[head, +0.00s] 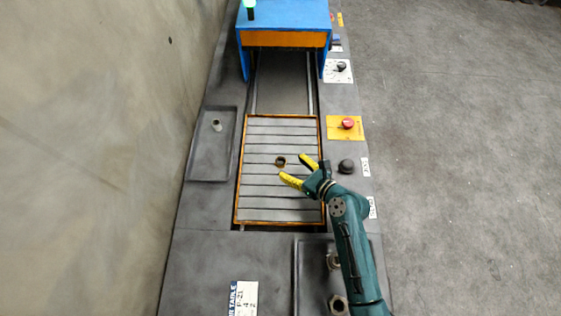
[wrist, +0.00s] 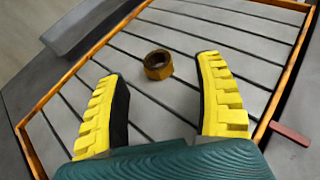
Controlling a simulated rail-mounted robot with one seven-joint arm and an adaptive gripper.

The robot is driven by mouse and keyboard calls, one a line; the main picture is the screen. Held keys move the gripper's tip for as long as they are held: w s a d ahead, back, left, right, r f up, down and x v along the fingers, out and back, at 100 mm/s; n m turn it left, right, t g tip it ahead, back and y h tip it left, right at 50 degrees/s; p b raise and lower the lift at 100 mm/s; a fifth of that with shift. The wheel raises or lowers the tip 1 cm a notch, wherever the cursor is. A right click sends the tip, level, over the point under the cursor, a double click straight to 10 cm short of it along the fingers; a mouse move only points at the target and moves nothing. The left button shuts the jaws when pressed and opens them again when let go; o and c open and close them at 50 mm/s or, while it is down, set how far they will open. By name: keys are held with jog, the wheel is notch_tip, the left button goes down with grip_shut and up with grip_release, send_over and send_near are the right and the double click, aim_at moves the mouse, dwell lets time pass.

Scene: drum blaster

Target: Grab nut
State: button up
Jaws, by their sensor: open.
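A brownish, brass-coloured nut (head: 280,161) lies on the slatted grey bed (head: 262,205) with an orange rim. In the wrist view the nut (wrist: 158,64) lies flat, its hole facing up, just beyond my fingertips and between their lines. My gripper (head: 292,169) has yellow ridged fingers, spread apart with nothing between them. In the wrist view the gripper (wrist: 162,75) has one finger on each side of the nut's line. I cannot tell its exact height above the slats.
A blue and orange housing (head: 285,38) stands over the far end of the track. A red button on a yellow plate (head: 346,124) and a black knob (head: 346,166) line the right edge. A shallow tray (head: 210,165) with a small peg is at left. Larger nuts (head: 337,303) lie in the front recess.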

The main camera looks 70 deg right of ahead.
aim_at(283, 163)
jog(key=x, duration=0.1)
jog(key=b+x, duration=0.1)
jog(key=x, duration=0.3)
jog(key=shift+w+a+f+b, duration=0.15)
jog(key=shift+a+f+b, duration=0.05)
jog(key=shift+f+b, duration=0.2)
grip_shut()
